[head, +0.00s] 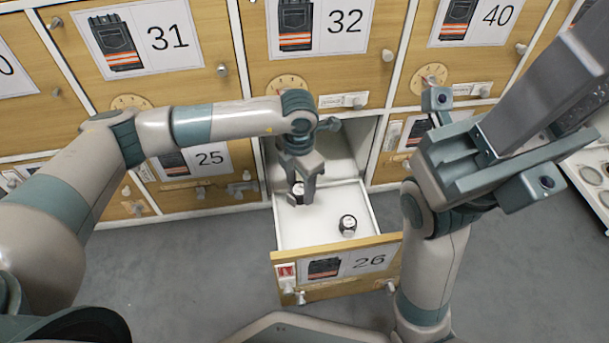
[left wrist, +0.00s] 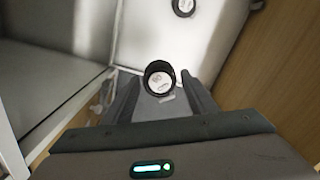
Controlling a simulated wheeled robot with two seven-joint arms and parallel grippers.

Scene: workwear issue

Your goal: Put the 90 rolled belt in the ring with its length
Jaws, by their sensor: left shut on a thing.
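My left gripper (head: 303,188) reaches down into the open drawer (head: 292,238) numbered 26. It is shut on a dark rolled belt (head: 298,187) with a pale round end face; in the left wrist view the roll (left wrist: 160,78) shows between the two fingers. The marking on its face is too small to read. A second rolled belt (head: 348,224) stands in the drawer nearer its front, apart from the gripper; it also shows at the top of the left wrist view (left wrist: 184,7). My right gripper (head: 545,90) is raised at the right; its finger gap is unclear.
Wooden lockers with numbered picture labels fill the back, such as 31 (head: 135,38), 32 (head: 322,26) and 25 (head: 198,160). A pale tray (head: 601,207) with round items is cut off at the right edge; I cannot tell whether these are rings. The grey floor (head: 200,260) is clear.

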